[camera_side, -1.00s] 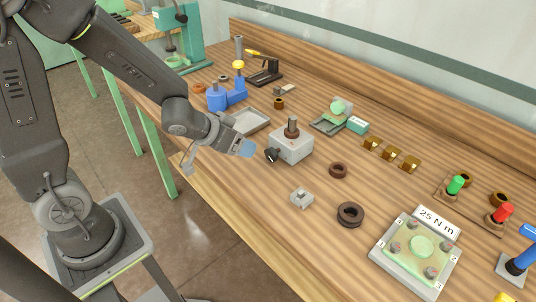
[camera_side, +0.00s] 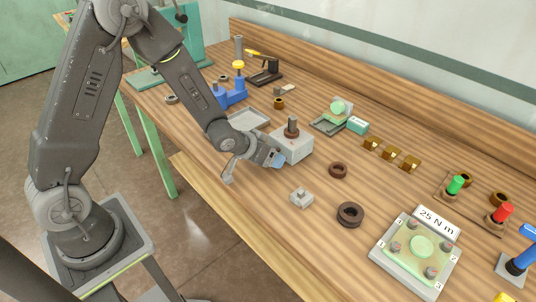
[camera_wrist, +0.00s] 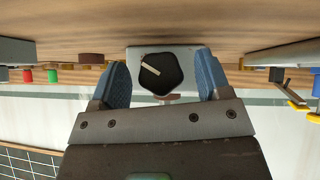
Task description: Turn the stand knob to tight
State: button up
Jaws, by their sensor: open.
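The stand (camera_side: 294,148) is a light grey block on the bench with a dark peg and a brown ring on top. Its knob (camera_wrist: 161,73) is black and several-sided with a pale pointer line, on the stand's front face. In the wrist view the pointer slants toward the upper left. My gripper (camera_wrist: 162,84) is open, with one blue finger on each side of the knob and a gap on both sides. In the side view my gripper (camera_side: 278,158) is at the stand's front face and hides the knob. No tight or loose marking is readable.
A small grey block (camera_side: 301,197), a brown ring (camera_side: 338,170) and a dark ring (camera_side: 350,214) lie right of the stand. A grey tray (camera_side: 250,119) lies behind my wrist. A bolted plate (camera_side: 382,262) with a 25 N m sign is farther right.

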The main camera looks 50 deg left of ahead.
jog(key=shift+c, duration=0.2)
jog(key=c, duration=0.9)
jog(key=shift+d, duration=0.1)
jog(key=shift+d+m+y, duration=0.1)
jog(key=shift+m+y, duration=0.5)
jog(key=shift+y, duration=0.5)
jog(key=o, duration=0.9)
jog(key=shift+o, duration=0.2)
